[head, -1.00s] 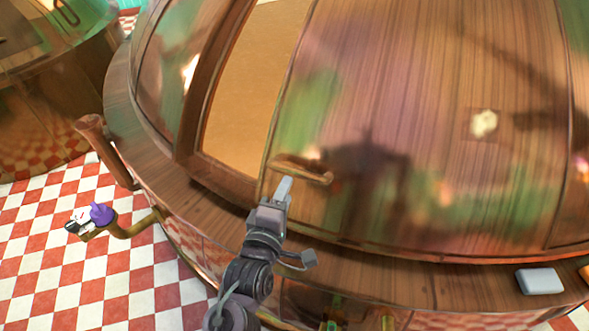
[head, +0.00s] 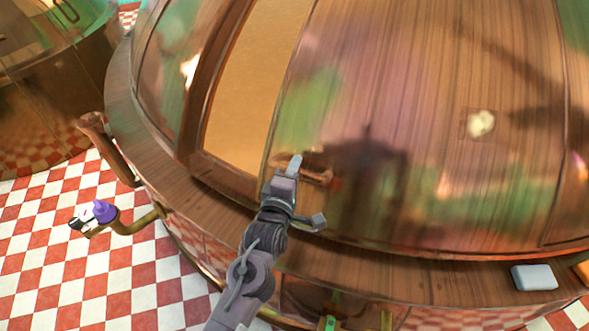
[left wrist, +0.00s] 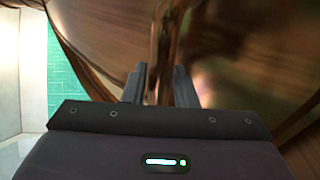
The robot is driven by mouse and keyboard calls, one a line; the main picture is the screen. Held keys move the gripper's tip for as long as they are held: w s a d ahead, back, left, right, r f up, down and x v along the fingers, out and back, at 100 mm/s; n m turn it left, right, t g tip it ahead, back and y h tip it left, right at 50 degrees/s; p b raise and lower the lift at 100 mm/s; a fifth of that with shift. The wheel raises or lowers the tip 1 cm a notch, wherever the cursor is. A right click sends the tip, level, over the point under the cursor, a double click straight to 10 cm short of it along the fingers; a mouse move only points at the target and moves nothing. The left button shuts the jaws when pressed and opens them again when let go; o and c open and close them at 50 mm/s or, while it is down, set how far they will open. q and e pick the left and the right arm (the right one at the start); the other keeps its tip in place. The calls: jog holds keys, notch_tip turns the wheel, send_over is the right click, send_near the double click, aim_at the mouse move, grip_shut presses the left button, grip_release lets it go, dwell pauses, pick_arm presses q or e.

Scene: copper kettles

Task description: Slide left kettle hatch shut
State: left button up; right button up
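The left kettle hatch (head: 410,90) is a large curved, glossy wood-copper panel in the head view. To its left is an open gap with a tan interior (head: 245,95). A short brown handle bar (head: 318,176) sits near the hatch's lower left edge. My left gripper (head: 294,165) is at the left part of this handle and overlaps it. In the left wrist view its two fingers (left wrist: 161,88) stand apart, with a brown copper strip, seemingly the handle, between or just beyond them. Contact cannot be told. My right gripper is not in view.
A wooden ledge (head: 430,285) runs round the kettle below the hatch. A pale grey block (head: 533,277) lies on it at the right. A curved pipe with a purple-topped item (head: 104,211) sticks out at the left over the checkered floor (head: 60,265).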

pick_arm(q)
grip_shut()
